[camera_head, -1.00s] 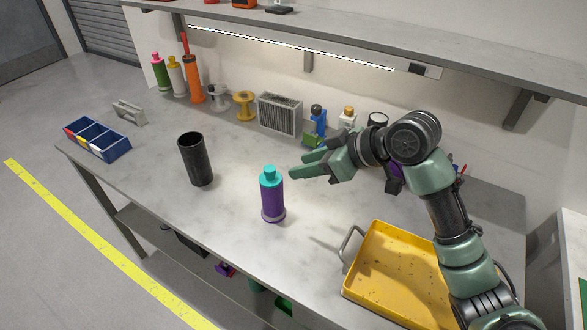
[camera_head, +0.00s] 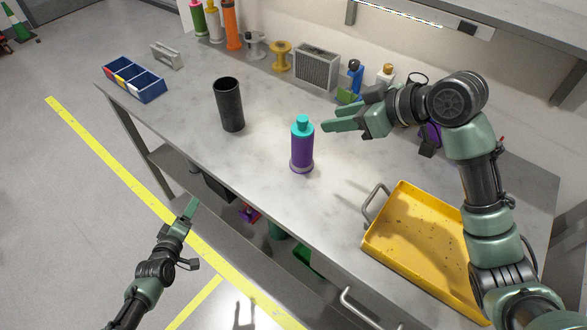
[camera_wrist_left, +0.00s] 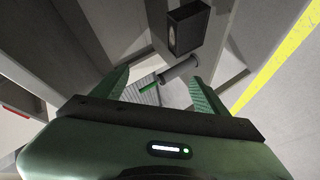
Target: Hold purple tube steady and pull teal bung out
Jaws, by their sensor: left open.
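The purple tube (camera_head: 302,154) stands upright on the grey workbench in the head view, with the teal bung (camera_head: 302,125) seated in its top. My right gripper (camera_head: 332,119) is just right of the bung, its fingers apart and pointing left; nothing shows between them. My left gripper (camera_head: 190,210) is low at the left, in front of the bench and below its top, well away from the tube. The left wrist view shows its two fingers (camera_wrist_left: 160,92) spread with nothing held. The tube and bung are not in the left wrist view.
A black cup (camera_head: 229,105) stands left of the tube. A yellow tray (camera_head: 400,240) with a metal handle lies at the right front. A blue divided bin (camera_head: 135,82) is at the far left. Spools, bottles and a grey vented box (camera_head: 317,66) line the back.

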